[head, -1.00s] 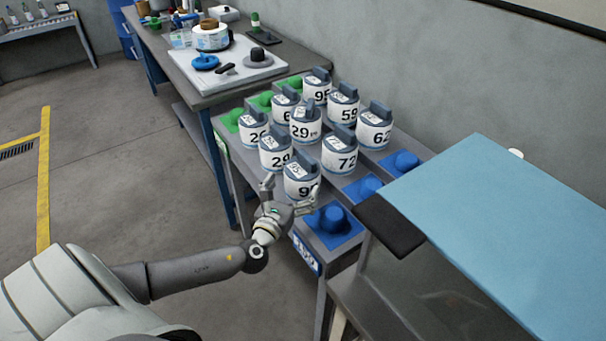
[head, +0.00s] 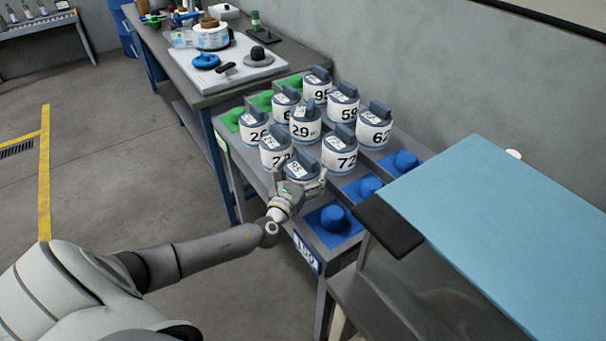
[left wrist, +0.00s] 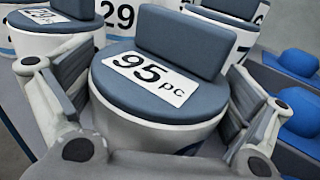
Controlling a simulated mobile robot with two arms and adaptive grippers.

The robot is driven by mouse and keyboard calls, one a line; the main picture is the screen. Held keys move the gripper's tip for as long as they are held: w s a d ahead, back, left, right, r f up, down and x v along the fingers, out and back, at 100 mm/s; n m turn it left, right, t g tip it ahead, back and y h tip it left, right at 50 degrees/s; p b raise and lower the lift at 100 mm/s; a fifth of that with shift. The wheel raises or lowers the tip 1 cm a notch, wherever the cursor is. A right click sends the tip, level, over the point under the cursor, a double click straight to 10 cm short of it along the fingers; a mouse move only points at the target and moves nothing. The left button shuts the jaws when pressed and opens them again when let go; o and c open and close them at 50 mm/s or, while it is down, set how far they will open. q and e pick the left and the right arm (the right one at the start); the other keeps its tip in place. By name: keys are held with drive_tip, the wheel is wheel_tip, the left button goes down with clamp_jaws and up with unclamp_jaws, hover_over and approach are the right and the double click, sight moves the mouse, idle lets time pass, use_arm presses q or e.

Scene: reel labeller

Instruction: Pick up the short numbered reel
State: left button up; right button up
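White reels with dark blue-grey tops and printed numbers stand in rows on a grey rack (head: 265,185). The front reel (head: 303,163) has a "95 pc" label on its top, which also shows in the left wrist view (left wrist: 155,80). My left gripper (head: 299,181) is at this reel, with one finger on each side of it. In the left wrist view the fingers (left wrist: 160,112) are spread around the reel's upper part; firm contact cannot be made out. The gripper hides the reel's front number in the head view. My right gripper is not in view.
Reels marked 72 (head: 341,152) and 29 (head: 305,127) stand close behind. Bare blue pegs (head: 334,216) line the rack's right side. A light-blue panel (head: 500,230) with a dark edge is at the right. A workbench (head: 185,70) stands behind.

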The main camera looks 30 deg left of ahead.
use_arm(q)
drive_tip(key=c, duration=0.7)
drive_tip(key=shift+o, duration=0.2)
drive_tip(key=shift+r, duration=0.1)
